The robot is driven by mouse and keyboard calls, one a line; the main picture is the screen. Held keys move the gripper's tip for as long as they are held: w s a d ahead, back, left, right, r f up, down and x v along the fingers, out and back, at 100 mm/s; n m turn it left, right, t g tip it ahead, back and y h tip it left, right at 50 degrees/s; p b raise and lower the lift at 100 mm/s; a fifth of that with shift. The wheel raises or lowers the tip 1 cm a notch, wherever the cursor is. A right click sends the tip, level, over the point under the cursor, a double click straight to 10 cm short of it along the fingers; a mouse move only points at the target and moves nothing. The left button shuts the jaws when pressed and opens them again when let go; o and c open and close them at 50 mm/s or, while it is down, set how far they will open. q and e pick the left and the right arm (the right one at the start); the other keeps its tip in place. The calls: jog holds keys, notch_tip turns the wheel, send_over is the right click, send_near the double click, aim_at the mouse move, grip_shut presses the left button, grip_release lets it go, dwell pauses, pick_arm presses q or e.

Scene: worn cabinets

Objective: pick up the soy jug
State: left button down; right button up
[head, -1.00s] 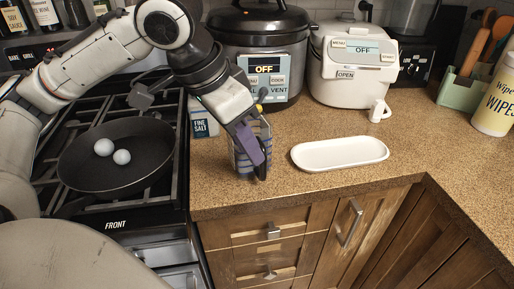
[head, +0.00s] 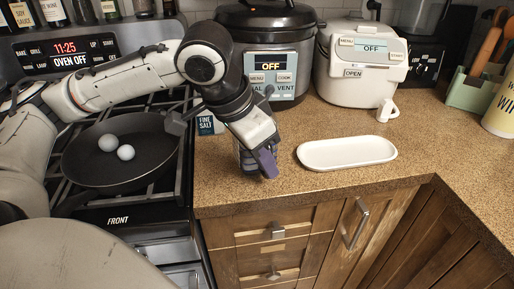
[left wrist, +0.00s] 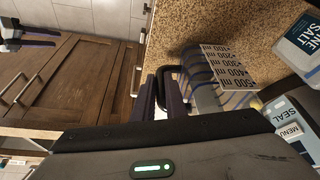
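The soy jug (left wrist: 215,75) is a clear measuring jug with dark level marks, striped sides and a black loop handle (left wrist: 163,84). In the head view the jug (head: 246,160) stands at the counter's front left, mostly hidden by my left gripper (head: 265,164). In the left wrist view the fingers of my left gripper (left wrist: 162,100) sit close together on either side of the handle and appear shut on it. My right gripper (left wrist: 35,38) shows small at the left of the wrist view, away from the jug, its fingers apart.
A salt box (head: 207,124) and a cooker (head: 270,60) stand behind the jug. A white tray (head: 347,153) lies to its right, with a small white jug (head: 386,110) behind. A pan (head: 120,150) with two white balls is on the stove to the left. The front right counter is clear.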

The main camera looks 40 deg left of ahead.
pick_arm(q)
jog(key=shift+r, duration=0.15)
notch_tip(320, 180, up, 10)
jog(key=p, duration=0.2)
jog(key=shift+f, duration=0.2)
dwell(0.8)
jog(key=shift+r, duration=0.1)
dwell(0.5)
dwell(1.3)
jog(key=c, duration=2.3)
grip_release()
grip_shut()
